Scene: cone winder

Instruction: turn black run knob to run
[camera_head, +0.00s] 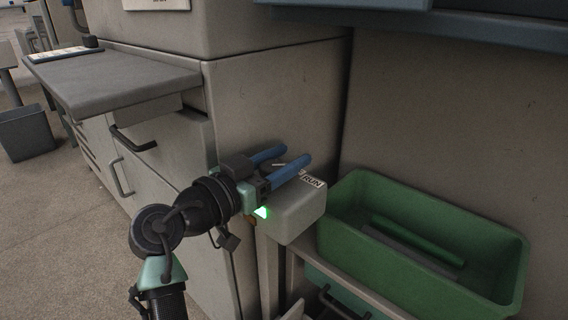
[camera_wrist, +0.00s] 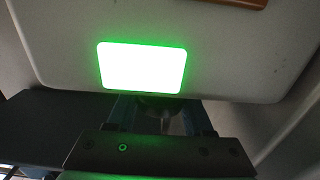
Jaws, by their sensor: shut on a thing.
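The control box (camera_head: 300,213) is a pale box with a RUN label on its top, beside the grey machine cabinet. A lit green panel (camera_head: 262,212) shows on its near face and glows large in the wrist view (camera_wrist: 142,67). My gripper (camera_head: 294,155) has its blue fingers reaching over the top of the box near the label. In the wrist view, a dark rounded part, the black run knob (camera_wrist: 160,108), sits between the fingers below the green panel. My gripper is shut on it.
A green bin (camera_head: 490,256) with a green bar inside stands right of the box, on a pale frame. The cabinet (camera_head: 275,95) rises behind my gripper. A grey shelf (camera_head: 110,82) juts out at left. Open floor (camera_head: 60,210) lies at left.

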